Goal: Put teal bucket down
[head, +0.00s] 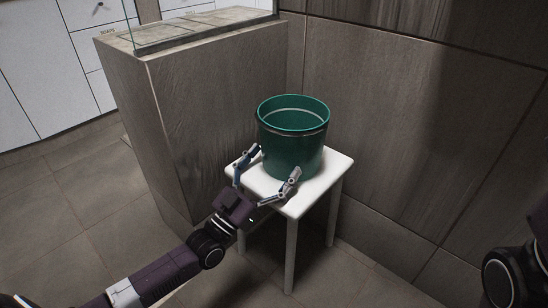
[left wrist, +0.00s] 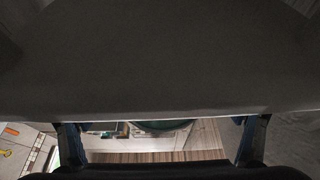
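The teal bucket (head: 290,152) stands upright on a small white table (head: 316,186) in the head view. Its dark rim is open upward and the inside that shows looks empty. My left gripper (head: 273,162) is open, its two fingers spread wide at the near side of the bucket's lower part, low over the table's front corner. I cannot tell whether the fingers touch the bucket. In the left wrist view both fingers show apart at the bottom (left wrist: 160,142), with nothing clearly gripped between them. A dark green curved edge there may be the bucket. My right gripper is out of view.
A tiled block (head: 190,120) with a glass edge stands left of the table, close to it. A tiled wall (head: 400,140) rises behind and to the right. White drawers (head: 60,60) are at the far left. The tiled floor (head: 70,220) in front is clear.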

